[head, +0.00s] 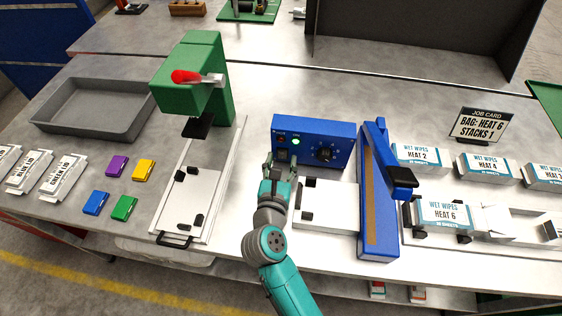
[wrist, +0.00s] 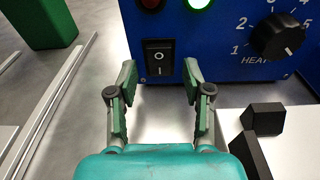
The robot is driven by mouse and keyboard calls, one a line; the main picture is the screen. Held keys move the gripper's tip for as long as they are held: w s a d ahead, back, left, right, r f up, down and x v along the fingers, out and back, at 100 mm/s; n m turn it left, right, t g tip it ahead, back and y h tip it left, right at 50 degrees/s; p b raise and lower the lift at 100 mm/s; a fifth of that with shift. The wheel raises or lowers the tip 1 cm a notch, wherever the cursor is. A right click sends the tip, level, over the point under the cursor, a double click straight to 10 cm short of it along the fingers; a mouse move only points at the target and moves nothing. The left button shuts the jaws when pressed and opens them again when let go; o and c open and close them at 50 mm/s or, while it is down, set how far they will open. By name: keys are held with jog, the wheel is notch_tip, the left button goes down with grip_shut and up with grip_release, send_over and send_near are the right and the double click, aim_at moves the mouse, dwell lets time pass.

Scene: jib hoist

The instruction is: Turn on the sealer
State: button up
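The sealer's blue control box (head: 314,140) stands at mid-bench, with the blue sealing bar (head: 379,190) to its right. Its black rocker switch (wrist: 159,57) is marked O at the top; which half is pressed I cannot tell. Above it are a dark red lamp (wrist: 151,3) and a brightly lit green lamp (wrist: 198,3), also glowing in the head view (head: 296,142). The black heat knob (wrist: 277,37) sits to the right. My gripper (wrist: 160,78) is open and empty, its fingers either side of and just below the switch, close to the panel.
A green press (head: 190,85) with a red-knobbed handle stands to the left, beside a grey tray (head: 95,108). A wet wipes pack marked HEAT 6 (head: 443,212) lies right of the sealing bar.

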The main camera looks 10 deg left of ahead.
jog(key=s, duration=0.4)
jog(key=s+r, duration=0.1)
jog(key=s, duration=0.7)
jog(key=shift+a+r, duration=0.2)
jog(key=shift+r, duration=0.1)
